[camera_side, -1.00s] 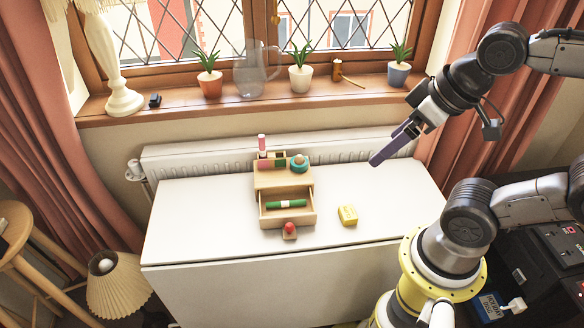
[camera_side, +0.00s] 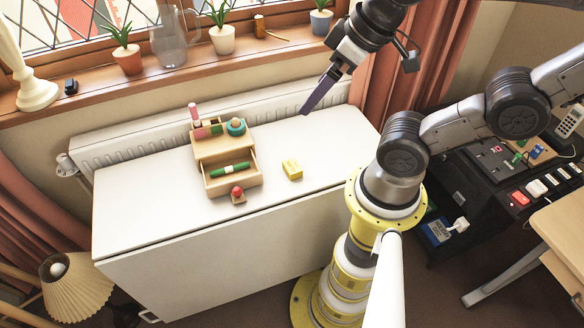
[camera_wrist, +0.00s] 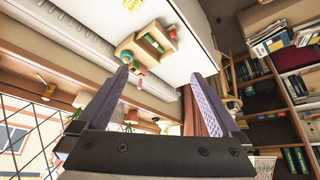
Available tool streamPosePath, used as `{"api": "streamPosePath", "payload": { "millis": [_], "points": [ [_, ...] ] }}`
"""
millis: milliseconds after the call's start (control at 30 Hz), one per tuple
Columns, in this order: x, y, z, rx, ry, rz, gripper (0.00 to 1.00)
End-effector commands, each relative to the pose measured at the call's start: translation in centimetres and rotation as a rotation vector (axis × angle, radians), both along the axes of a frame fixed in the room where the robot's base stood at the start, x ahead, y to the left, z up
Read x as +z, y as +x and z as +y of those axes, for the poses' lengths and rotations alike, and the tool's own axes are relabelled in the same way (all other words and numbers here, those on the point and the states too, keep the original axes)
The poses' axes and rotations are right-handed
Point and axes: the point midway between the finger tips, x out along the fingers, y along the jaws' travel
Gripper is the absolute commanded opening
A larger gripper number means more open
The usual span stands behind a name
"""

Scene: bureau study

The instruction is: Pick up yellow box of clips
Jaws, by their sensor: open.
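The yellow box of clips (camera_side: 292,170) lies on the white table, right of the small wooden drawer unit. Part of it shows at the top edge of the wrist view (camera_wrist: 131,4). My gripper (camera_side: 306,112) is above the back right part of the table in the side view, behind and above the box and apart from it. In the wrist view its two purple fingers (camera_wrist: 164,82) are spread wide with nothing between them.
The wooden drawer unit (camera_side: 224,147) has its drawer open with a green roll (camera_side: 230,169) inside. A small red-topped item (camera_side: 237,193) stands in front of it. Potted plants and a glass jug (camera_side: 170,45) line the windowsill. The table's right side (camera_side: 335,150) is clear.

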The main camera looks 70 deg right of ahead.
Motion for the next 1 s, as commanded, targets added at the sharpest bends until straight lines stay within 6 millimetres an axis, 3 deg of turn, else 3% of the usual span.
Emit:
{"api": "streamPosePath", "payload": {
  "millis": [567,800,1000],
  "points": [
    [0.0,0.0,0.0,-0.051,0.027,-0.003,1.0],
    [1.3,2.2,0.0,-0.438,0.252,-0.059,1.0],
    [0.2,5.9,-0.9,-0.904,0.471,-0.025,1.0]
  ]
}}
